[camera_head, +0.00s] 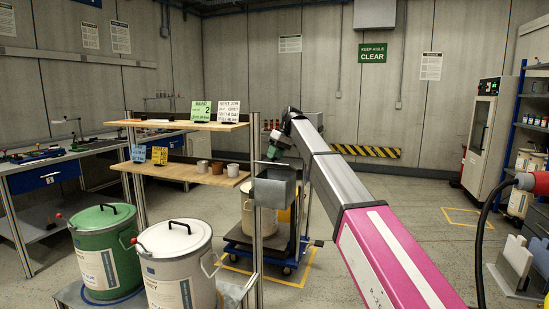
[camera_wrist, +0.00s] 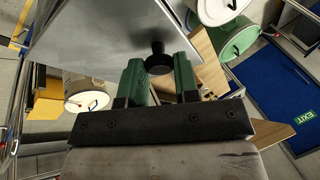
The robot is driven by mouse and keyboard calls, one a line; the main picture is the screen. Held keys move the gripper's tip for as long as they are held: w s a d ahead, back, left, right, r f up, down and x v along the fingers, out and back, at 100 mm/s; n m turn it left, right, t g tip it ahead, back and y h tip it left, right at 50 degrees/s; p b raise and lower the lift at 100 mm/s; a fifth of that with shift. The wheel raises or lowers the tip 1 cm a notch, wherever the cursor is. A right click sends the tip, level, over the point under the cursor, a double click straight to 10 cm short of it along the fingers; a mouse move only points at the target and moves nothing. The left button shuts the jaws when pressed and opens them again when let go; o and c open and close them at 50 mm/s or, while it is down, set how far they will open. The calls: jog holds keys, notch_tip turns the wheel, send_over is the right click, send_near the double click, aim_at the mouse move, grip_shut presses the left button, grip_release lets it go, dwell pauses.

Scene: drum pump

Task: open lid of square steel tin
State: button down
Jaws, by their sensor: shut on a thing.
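The square steel tin (camera_head: 274,192) is a grey metal box by the right post of the shelf rack in the head view. Its grey lid (camera_wrist: 100,38) fills the upper left of the wrist view, with a small black knob (camera_wrist: 158,58) near the edge. My gripper (camera_head: 273,152) is at the top of the tin. In the wrist view its two green fingers (camera_wrist: 159,72) stand either side of the knob and are shut on it. The knob is too small to make out in the head view, and I cannot tell how far the lid is raised.
The shelf rack (camera_head: 190,172) with cups and cards stands left of the tin. A green drum (camera_head: 105,245) and a white drum (camera_head: 178,262) stand at the front left. A blue trolley (camera_head: 265,250) carries a drum behind the tin. Floor to the right is open.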

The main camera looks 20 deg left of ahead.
jog(key=c, duration=0.9)
grip_release()
jog(key=shift+o, duration=0.2)
jog(key=shift+r, duration=0.1)
jog(key=v, duration=0.7)
